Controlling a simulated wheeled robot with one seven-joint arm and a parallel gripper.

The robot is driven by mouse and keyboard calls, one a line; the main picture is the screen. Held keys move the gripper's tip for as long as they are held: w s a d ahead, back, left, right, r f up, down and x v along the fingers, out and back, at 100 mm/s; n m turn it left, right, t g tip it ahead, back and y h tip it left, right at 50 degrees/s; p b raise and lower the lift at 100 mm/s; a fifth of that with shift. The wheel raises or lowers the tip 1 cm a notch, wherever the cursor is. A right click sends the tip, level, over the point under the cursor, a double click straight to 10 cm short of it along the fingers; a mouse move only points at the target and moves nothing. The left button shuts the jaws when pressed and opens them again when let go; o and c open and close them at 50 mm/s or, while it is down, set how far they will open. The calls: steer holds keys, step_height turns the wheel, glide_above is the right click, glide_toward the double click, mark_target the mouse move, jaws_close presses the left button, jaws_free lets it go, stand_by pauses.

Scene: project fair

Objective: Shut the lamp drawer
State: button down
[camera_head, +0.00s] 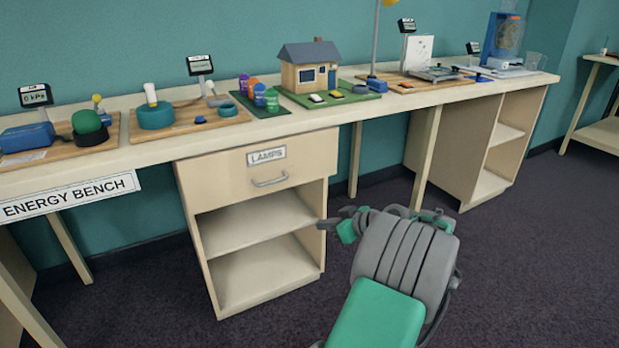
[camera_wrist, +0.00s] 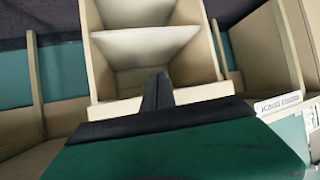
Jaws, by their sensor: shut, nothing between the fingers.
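The lamp drawer (camera_head: 225,178) is the pale front marked LAMPS at the top of a cabinet under the bench. Its grey bar handle (camera_head: 270,181) faces the room. My gripper (camera_head: 322,225) is shut and empty. In the head view it lies below and right of the handle, by the cabinet's right front edge, apart from the handle. In the wrist view the dark fingers (camera_wrist: 157,90) point toward the open shelves; my gripper's body hides much of the lower picture.
Two open shelf spaces (camera_head: 258,262) lie under the drawer. The bench top (camera_head: 330,112) holds a model house (camera_head: 309,68), several coloured canisters and small displays. An ENERGY BENCH sign (camera_head: 68,196) hangs at left. Bench legs stand either side. The carpet (camera_head: 540,250) at right is clear.

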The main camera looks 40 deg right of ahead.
step_height(320, 180, up, 2)
steer(key=w+m+t+h, duration=0.1)
steer(key=w+m+t, duration=0.1)
steer(key=m, duration=0.5)
steer(key=m+t+h, duration=0.3)
steer(key=m+h, duration=0.2)
steer(key=m, duration=1)
glide_toward(305, 160)
steer(key=b+x, duration=0.4)
steer(key=x, duration=0.2)
steer(key=shift+w+d+f, duration=0.15)
steer(key=shift+w, duration=0.1)
steer(key=shift+w+d, duration=0.1)
steer(key=shift+w, duration=0.05)
